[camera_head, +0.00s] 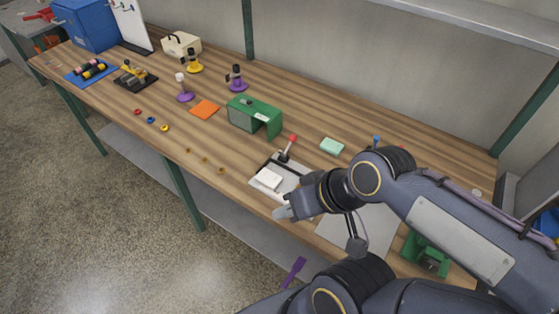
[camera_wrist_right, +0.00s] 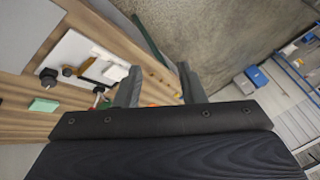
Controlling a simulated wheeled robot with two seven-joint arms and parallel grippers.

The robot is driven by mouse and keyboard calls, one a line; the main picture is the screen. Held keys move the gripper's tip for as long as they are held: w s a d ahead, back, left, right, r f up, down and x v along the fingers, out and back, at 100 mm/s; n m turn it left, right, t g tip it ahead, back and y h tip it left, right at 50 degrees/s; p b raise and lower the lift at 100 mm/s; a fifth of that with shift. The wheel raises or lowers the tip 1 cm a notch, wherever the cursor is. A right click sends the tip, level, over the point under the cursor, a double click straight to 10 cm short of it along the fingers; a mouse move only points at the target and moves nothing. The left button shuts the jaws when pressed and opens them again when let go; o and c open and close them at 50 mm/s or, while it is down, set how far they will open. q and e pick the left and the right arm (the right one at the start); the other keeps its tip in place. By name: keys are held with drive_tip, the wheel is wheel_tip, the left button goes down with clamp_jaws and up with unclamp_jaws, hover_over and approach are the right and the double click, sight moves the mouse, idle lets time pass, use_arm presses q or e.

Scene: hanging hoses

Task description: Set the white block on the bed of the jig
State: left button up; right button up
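The white block (camera_head: 269,178) lies on the pale plate of the jig (camera_head: 258,184), near its front edge by a dark bar. The jig's clamp lever (camera_head: 287,149) with a red grip stands tilted up behind the block. My right gripper (camera_head: 284,212) is just in front of the jig, past the table's front edge. In the right wrist view its fingers (camera_wrist_right: 159,68) are apart with nothing between them. The jig plate (camera_wrist_right: 75,52) shows to their left, with the white block (camera_wrist_right: 114,73) close to the left finger.
A grey sheet (camera_head: 365,228) and a green device (camera_head: 425,255) lie to the right, near my right arm. Several small rings lie along the front left of the wooden table.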

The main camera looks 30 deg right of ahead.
drive_tip(key=o, duration=0.4)
drive_tip(key=shift+w+d, duration=0.15)
drive_tip(key=o, duration=0.4)
drive_tip(key=w+d+f+n+g, duration=0.1)
drive_tip(key=w, duration=0.2)
drive_tip(key=w+d+f+n+g+h+b, duration=0.1)
drive_tip(key=w+d, duration=0.1)
drive_tip(key=w, duration=0.1)
drive_tip(key=w+d+g+b, duration=0.1)
drive_tip(key=w, duration=0.2)
drive_tip(key=shift+w+d+f+n, duration=0.25)
drive_tip(key=shift+w+f+n, duration=0.15)
drive_tip(key=shift+c, duration=0.2)
drive_tip(key=n+g+h+b, duration=0.2)
drive_tip(key=n+g+h, duration=0.1)
hover_over(274, 180)
wheel_tip(274, 180, down, 8)
drive_tip(key=shift+a+f, duration=0.1)
drive_tip(key=shift+f, duration=0.15)
drive_tip(key=shift+f, duration=3.9)
drive_tip(key=c, duration=1.1)
